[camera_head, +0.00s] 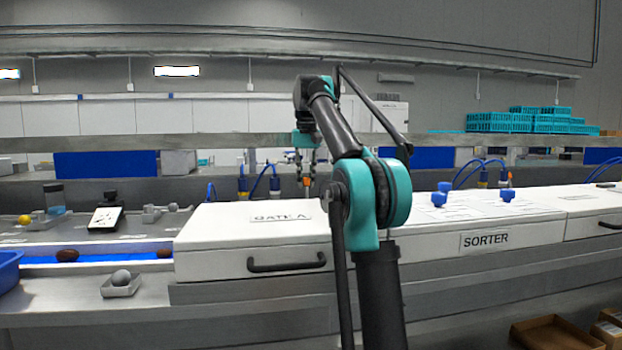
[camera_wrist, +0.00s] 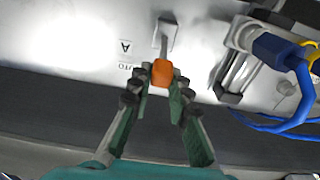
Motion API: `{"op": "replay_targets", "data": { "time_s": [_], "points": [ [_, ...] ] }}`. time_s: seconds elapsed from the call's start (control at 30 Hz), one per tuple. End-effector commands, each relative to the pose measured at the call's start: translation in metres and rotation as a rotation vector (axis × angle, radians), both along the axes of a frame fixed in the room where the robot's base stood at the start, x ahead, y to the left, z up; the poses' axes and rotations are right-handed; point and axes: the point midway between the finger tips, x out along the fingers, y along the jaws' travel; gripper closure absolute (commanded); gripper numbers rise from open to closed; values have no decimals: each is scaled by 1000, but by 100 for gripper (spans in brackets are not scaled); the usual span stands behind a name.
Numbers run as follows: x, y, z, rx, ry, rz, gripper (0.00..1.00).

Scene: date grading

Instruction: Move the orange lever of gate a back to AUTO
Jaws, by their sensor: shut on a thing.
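The orange lever of gate a (camera_wrist: 162,72) has a block-shaped orange handle on a metal stem rising from a pale slotted plate. In the wrist view my gripper (camera_wrist: 159,84) has its dark fingertips on either side of the orange handle and is shut on it. Lettering with an "A" and a partly readable word (camera_wrist: 127,66) is on the pale panel left of the lever. In the head view my gripper (camera_head: 306,168) is behind the white cover marked GATE A (camera_head: 283,217), with the small orange handle (camera_head: 306,181) at its tips.
A blue connector (camera_wrist: 272,46) with blue hoses and a metal cylinder is close right of my gripper. In the head view, the white SORTER cover (camera_head: 486,240) with blue knobs stands to the right. A scale (camera_head: 105,217), dates and a blue crate (camera_head: 8,272) are at left.

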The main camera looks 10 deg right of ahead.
Motion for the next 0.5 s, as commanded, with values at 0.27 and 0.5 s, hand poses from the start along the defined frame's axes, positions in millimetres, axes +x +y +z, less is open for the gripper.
{"op": "replay_targets", "data": {
  "time_s": [0.27,0.5],
  "points": [
    [-2,5,-1,1,48,1,100],
    [-2,5,-2,1,51,0,100]
  ]
}}
